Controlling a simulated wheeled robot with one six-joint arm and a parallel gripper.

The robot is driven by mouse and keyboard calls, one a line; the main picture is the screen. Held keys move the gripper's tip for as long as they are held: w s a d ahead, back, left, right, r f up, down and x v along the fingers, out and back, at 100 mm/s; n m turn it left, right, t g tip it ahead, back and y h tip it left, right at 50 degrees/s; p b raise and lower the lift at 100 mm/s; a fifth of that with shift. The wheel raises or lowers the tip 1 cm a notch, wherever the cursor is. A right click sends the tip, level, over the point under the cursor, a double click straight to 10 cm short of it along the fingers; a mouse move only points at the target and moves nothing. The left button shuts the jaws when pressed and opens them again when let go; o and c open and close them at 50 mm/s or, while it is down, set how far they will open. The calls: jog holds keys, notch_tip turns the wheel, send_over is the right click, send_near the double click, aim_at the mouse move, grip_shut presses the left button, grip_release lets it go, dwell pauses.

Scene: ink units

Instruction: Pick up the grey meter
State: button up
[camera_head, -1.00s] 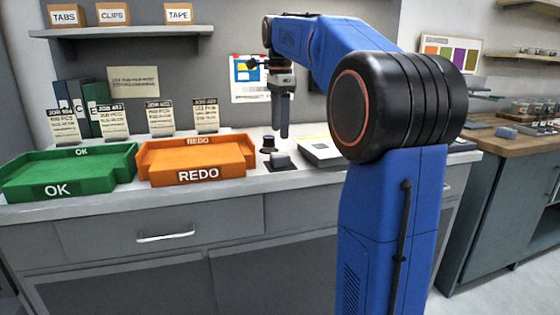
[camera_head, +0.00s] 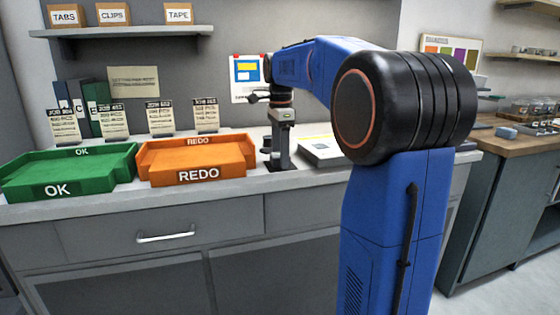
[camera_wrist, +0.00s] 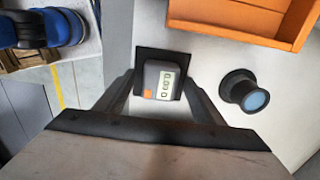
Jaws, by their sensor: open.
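The grey meter (camera_wrist: 167,76), with a pale display and an orange button, sits on a dark square pad (camera_wrist: 146,54) on the bench. In the wrist view, my open gripper (camera_wrist: 159,80) has one finger on each side of the meter, with small gaps beside it. In the head view, my gripper (camera_head: 280,158) points down low at the bench top, right of the orange tray. The meter is mostly hidden there by the fingers.
A dark round loupe-like object (camera_wrist: 243,92) stands close to the right finger. The orange REDO tray (camera_head: 198,177) and green OK tray (camera_head: 57,190) lie to the left. A pale flat box (camera_head: 322,153) is to the right.

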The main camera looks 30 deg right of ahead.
jog(key=c, duration=1.2)
